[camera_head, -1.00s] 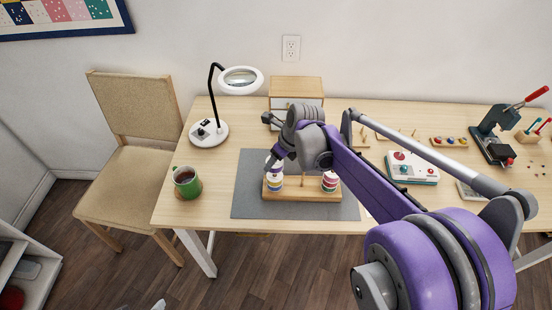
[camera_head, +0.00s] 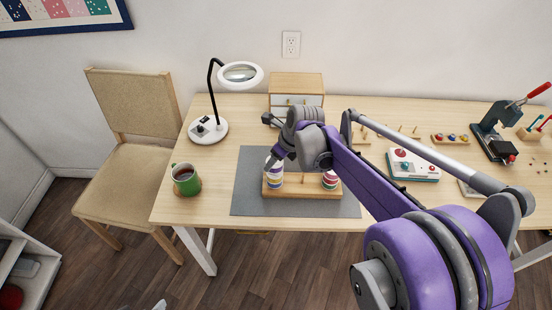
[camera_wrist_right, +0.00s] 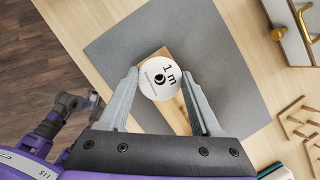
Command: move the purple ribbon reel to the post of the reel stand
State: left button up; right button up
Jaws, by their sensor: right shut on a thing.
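The reel stand (camera_head: 313,194) is a wooden base on the grey mat, with a stack of reels at each end. My right gripper (camera_head: 273,166) is over its left stack, where bands of purple, white and yellow show. In the right wrist view, my right gripper (camera_wrist_right: 161,88) has its fingers on either side of a white-faced reel marked "1 m", the purple ribbon reel (camera_wrist_right: 160,77). It is shut on it. The reel's coloured side is hidden there. The right stack (camera_head: 329,180) shows red and green bands.
A green mug (camera_head: 186,180) and a magnifier lamp (camera_head: 208,130) stand left of the mat (camera_head: 250,165). A small drawer cabinet (camera_head: 296,88) is behind. A red-and-white device (camera_head: 412,165) and a hand press (camera_head: 492,130) are to the right. The mat's front strip is clear.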

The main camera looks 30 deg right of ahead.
jog(key=shift+f+b, duration=0.4)
jog(key=shift+f, duration=0.25)
jog(key=o, duration=1.4)
jog(key=v, duration=1)
jog(key=shift+s+r+p, duration=0.15)
jog(key=shift+r+p, duration=0.25)
jog(key=shift+p, duration=0.05)
jog(key=s+a+f+n+p, duration=0.1)
jog(key=s+a+n, duration=0.3)
jog(key=n, duration=0.6)
jog(key=s+a+f+n+h+p, duration=0.1)
jog(key=s+a+f+n, duration=0.2)
jog(key=s+n, duration=0.4)
jog(key=s+a+f+n+t+p, duration=0.1)
jog(key=s+a+f+n, duration=0.2)
jog(key=n, duration=1.1)
jog(key=s+a, duration=0.1)
jog(key=s, duration=0.1)
jog(key=shift+s+a+f+n+h, duration=0.15)
jog(key=shift+s+a+n+h, duration=0.15)
jog(key=shift+s+a+n, duration=0.1)
